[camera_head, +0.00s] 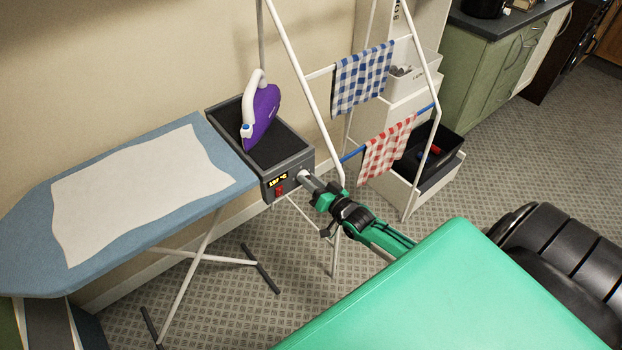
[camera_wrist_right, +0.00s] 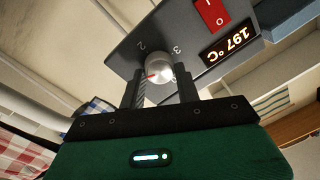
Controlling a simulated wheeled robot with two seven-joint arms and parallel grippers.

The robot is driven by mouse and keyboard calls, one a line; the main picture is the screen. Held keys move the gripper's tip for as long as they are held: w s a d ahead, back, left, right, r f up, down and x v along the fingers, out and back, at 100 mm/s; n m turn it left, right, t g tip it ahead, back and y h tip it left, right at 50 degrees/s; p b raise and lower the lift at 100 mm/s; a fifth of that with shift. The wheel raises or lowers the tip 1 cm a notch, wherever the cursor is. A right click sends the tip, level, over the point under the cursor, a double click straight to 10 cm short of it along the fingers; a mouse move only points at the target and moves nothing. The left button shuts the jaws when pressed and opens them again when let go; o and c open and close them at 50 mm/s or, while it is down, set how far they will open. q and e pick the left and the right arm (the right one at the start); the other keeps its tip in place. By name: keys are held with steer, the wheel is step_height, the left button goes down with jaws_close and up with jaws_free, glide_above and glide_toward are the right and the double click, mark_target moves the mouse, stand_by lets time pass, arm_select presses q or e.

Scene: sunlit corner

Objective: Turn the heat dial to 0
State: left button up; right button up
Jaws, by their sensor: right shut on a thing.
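The heat dial (camera_head: 302,175) is a silver knob on the front of the grey iron station (camera_head: 218,119), at the end of the ironing board. It also shows in the right wrist view (camera_wrist_right: 159,66), with a red mark and printed numbers 2 and 3 beside it. My right gripper (camera_head: 308,180) reaches it from the lower right. In the right wrist view its two fingers (camera_wrist_right: 160,84) stand on either side of the dial and are shut on it. The 0 mark of the dial cannot be made out. My left gripper is not in view.
A lit display (camera_wrist_right: 230,43) reads 197 °C beside a red switch (camera_wrist_right: 213,14). A purple iron (camera_head: 262,117) stands on the station. The ironing board (camera_head: 215,198) extends left with a white cloth (camera_head: 130,190). A white drying rack (camera_head: 300,62) with checked towels stands close by the right arm.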

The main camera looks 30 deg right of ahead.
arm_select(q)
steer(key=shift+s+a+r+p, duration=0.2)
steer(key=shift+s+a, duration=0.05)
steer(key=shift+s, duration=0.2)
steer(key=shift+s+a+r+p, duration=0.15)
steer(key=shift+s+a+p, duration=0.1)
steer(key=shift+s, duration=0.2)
arm_select(e)
steer(key=n, duration=0.7)
steer(key=n+h, duration=0.1)
steer(key=n, duration=1.3)
steer(key=shift+s+a+f+g, duration=0.1)
steer(key=shift+a+g, duration=0.25)
steer(key=shift+g, duration=0.05)
steer(key=o, duration=1)
